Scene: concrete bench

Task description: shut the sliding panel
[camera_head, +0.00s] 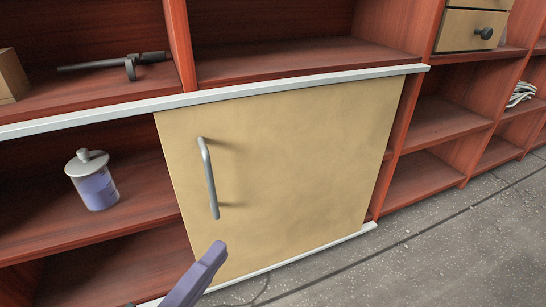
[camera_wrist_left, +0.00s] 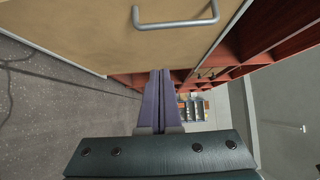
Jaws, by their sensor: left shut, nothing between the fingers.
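The sliding panel (camera_head: 290,170) is a tan door between two pale rails in a red wooden shelf unit. It covers the right part of the lower section, and the left part is open. A grey bar handle (camera_head: 209,178) stands upright near the panel's left edge. My left gripper (camera_head: 218,252) is shut and empty, below the handle and in front of the panel's lower left. In the left wrist view the panel (camera_wrist_left: 100,35) and its handle (camera_wrist_left: 176,22) lie beyond the shut purple fingers (camera_wrist_left: 159,75), apart from them. My right gripper is not in view.
A lidded jar (camera_head: 93,182) stands on the shelf in the open left part. The upper rail (camera_head: 290,84) and lower rail (camera_head: 300,257) border the panel. A dark tool (camera_head: 115,63) lies on the upper shelf. Open cubbies and a drawer (camera_head: 468,30) are at right. The floor is clear.

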